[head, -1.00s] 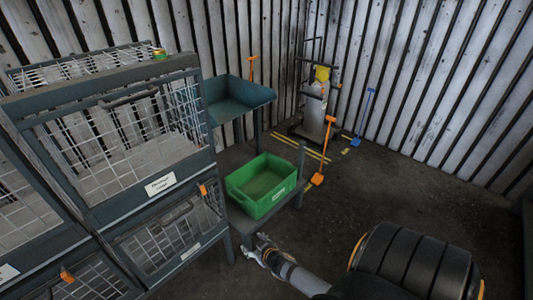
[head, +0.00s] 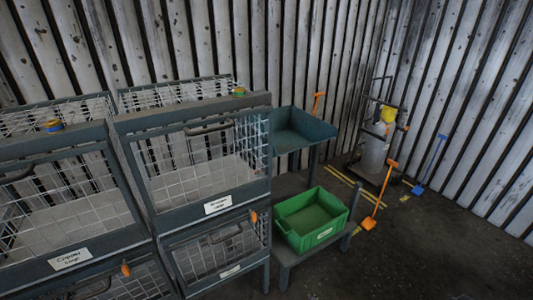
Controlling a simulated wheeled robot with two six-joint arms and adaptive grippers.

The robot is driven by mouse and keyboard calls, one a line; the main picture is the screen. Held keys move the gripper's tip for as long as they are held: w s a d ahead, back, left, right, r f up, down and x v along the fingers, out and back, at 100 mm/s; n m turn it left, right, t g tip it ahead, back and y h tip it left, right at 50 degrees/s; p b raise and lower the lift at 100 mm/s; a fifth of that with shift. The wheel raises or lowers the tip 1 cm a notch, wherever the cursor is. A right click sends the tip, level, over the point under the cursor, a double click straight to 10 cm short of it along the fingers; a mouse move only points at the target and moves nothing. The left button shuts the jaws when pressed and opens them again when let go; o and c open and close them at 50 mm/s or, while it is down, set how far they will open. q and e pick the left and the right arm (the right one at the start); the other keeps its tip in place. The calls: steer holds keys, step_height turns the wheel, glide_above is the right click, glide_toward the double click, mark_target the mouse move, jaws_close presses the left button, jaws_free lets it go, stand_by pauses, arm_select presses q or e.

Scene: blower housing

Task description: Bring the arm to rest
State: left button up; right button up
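Neither of my grippers nor any part of my arms shows in the head view now, so I cannot see whether they are open or shut. The task names no other object. Cages, a bin and a bench fill the left and middle of the view.
Wire-mesh cages (head: 195,208) with labels stand at left and centre. A green bin (head: 313,218) sits empty on a low bench (head: 335,243). A teal tray (head: 305,132) is behind it. An orange shovel (head: 380,195), blue shovel (head: 431,165) and cylinder cart (head: 376,150) stand right. Front right floor is clear.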

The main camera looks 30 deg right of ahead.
steer(key=s+a+f+g, duration=0.2)
steer(key=s+f, duration=0.3)
steer(key=s, duration=0.4)
steer(key=s+a+f+g, duration=0.2)
steer(key=s+f, duration=0.3)
steer(key=s, duration=0.5)
steer(key=s+a+f+g+y, duration=0.1)
steer(key=s+a+f+g, duration=0.1)
steer(key=s+f, duration=0.3)
steer(key=s+g, duration=0.1)
steer(key=s, duration=0.3)
steer(key=shift+s+f+n, duration=0.4)
